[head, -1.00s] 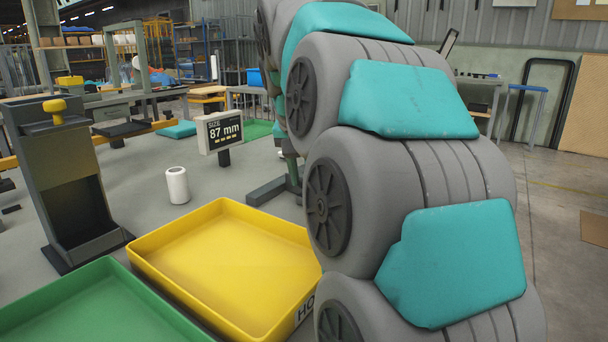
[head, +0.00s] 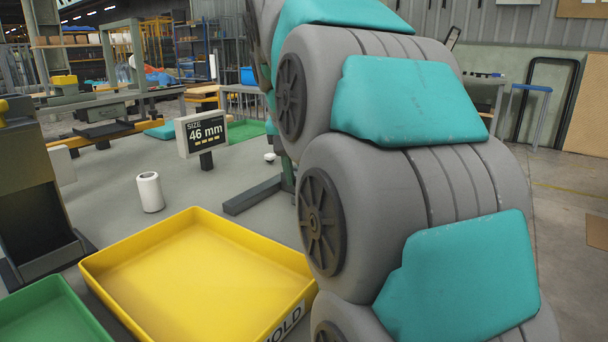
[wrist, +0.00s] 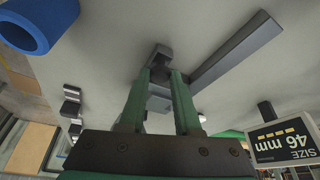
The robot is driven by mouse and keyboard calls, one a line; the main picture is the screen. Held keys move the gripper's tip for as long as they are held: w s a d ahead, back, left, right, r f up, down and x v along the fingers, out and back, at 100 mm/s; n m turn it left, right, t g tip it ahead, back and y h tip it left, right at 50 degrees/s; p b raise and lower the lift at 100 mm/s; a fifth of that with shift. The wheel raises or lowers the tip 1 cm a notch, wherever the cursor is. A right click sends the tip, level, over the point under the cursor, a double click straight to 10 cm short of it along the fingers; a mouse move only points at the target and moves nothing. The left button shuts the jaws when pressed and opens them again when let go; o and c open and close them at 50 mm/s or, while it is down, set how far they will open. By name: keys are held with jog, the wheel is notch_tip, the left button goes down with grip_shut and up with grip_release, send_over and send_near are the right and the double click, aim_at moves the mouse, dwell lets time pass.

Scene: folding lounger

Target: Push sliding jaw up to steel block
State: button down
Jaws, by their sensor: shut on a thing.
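In the wrist view my gripper (wrist: 160,76) has its two green fingers closed around a grey piece (wrist: 158,103), which looks like the sliding jaw. A long dark grey bar (wrist: 235,47) runs from near the fingertips to the upper right. In the head view part of this bar (head: 252,196) lies on the grey table, left of my arm. My arm hides most of the jaw area there. I cannot clearly pick out the steel block. The size display (head: 202,133) reads 46 mm; it also shows upside down in the wrist view (wrist: 284,143).
A yellow tray (head: 95,270) and a green tray (head: 68,292) stand in front. A white cylinder (head: 150,192) stands behind the yellow tray. A dark stand (head: 35,200) is at left. A blue hollow cylinder (wrist: 40,22) is at the wrist view's upper left.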

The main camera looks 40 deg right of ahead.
jog(key=shift+d, duration=0.2)
jog(key=c, duration=0.6)
grip_release()
jog(key=shift+a+r, duration=0.1)
jog(key=shift+v, duration=3.8)
